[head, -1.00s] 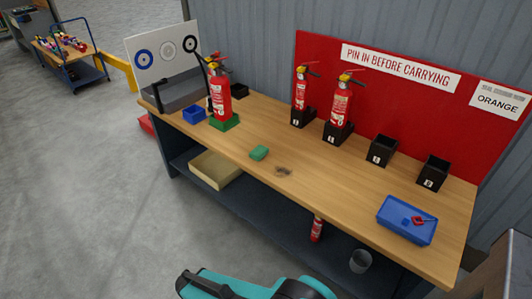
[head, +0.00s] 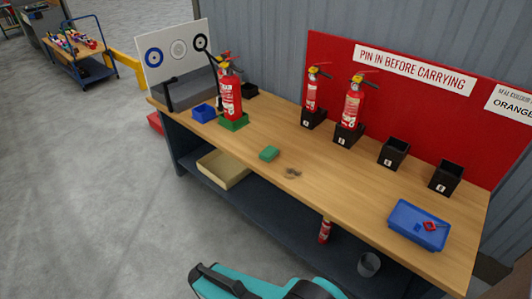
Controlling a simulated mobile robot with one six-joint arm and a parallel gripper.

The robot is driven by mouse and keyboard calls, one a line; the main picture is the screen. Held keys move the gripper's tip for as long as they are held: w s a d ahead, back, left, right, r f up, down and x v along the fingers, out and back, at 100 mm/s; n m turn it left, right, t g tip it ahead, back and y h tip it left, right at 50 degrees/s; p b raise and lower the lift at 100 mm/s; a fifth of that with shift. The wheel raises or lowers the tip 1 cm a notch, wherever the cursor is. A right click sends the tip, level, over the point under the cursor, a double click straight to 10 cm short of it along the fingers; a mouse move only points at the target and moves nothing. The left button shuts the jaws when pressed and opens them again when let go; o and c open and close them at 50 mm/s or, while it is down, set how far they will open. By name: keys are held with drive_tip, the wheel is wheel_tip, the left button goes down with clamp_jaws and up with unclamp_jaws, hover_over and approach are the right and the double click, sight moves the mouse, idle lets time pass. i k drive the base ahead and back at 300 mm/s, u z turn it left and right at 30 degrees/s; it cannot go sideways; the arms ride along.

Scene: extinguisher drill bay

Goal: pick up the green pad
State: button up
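A different green piece, a tray or base (head: 234,122), sits under a red extinguisher (head: 231,92) farther left. My teal arm shows at the bottom of the head view, below and in front of the bench. No gripper fingers can be made out, so I cannot see my gripper.
Black holders stand along the red board; two hold extinguishers (head: 353,100), two are empty (head: 394,153). A blue tray (head: 419,225) with small red and blue parts is at right. A blue box (head: 204,113) is at left.

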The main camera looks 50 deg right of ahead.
sight(268, 154)
drive_tip(key=u, duration=0.05)
drive_tip(key=i, duration=0.95)
drive_tip(key=z, duration=0.05)
